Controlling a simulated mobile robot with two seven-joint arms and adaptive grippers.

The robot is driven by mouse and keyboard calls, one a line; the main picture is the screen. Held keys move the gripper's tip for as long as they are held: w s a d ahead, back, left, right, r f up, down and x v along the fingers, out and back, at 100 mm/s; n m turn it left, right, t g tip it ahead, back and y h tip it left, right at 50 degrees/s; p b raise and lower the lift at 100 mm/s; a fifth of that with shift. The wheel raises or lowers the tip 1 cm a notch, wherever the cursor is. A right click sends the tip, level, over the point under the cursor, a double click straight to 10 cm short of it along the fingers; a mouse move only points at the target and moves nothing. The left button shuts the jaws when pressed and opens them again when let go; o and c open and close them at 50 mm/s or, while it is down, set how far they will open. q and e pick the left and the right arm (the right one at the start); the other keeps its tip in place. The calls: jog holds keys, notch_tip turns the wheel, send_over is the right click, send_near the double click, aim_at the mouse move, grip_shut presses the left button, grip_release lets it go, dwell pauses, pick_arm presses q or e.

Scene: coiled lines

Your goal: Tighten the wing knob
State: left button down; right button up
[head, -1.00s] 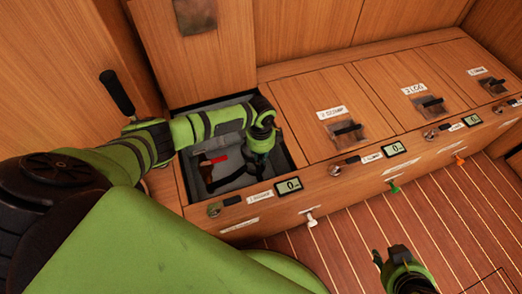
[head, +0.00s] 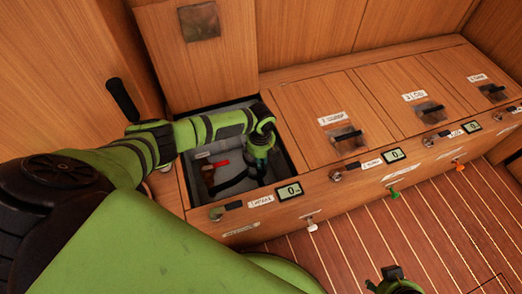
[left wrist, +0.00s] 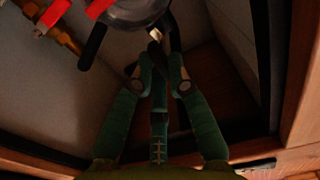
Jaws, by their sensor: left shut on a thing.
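My left gripper (head: 259,165) reaches down into the open locker (head: 179,178) at the left of the bench. In the left wrist view its fingers (left wrist: 160,62) close together on a small part, which I take to be the wing knob (left wrist: 155,35). Only a pale bit of it shows; the fingers hide the rest. A round grey body (left wrist: 132,12) with a black handle (left wrist: 92,47) lies just beyond the fingertips. My right gripper (head: 396,284) is partly cut off at the bottom edge of the head view, over the floor, away from the bench.
A red-handled valve on brass pipe (left wrist: 58,22) is beside the round body, at the left. The locker's raised lid (head: 195,50) stands behind my left arm. Closed lids with latches (head: 346,138) run to the right. Small displays (head: 289,191) line the front edge. The plank floor (head: 440,215) is clear.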

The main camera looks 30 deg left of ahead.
pick_arm(q)
jog(key=shift+m, duration=1)
pick_arm(e)
jog(key=shift+r, duration=0.35)
pick_arm(q)
jog(key=shift+s, duration=0.1)
pick_arm(e)
jog(key=shift+s+f, duration=0.1)
jog(key=shift+s, duration=0.1)
pick_arm(q)
jog(key=c, duration=1.2)
grip_release()
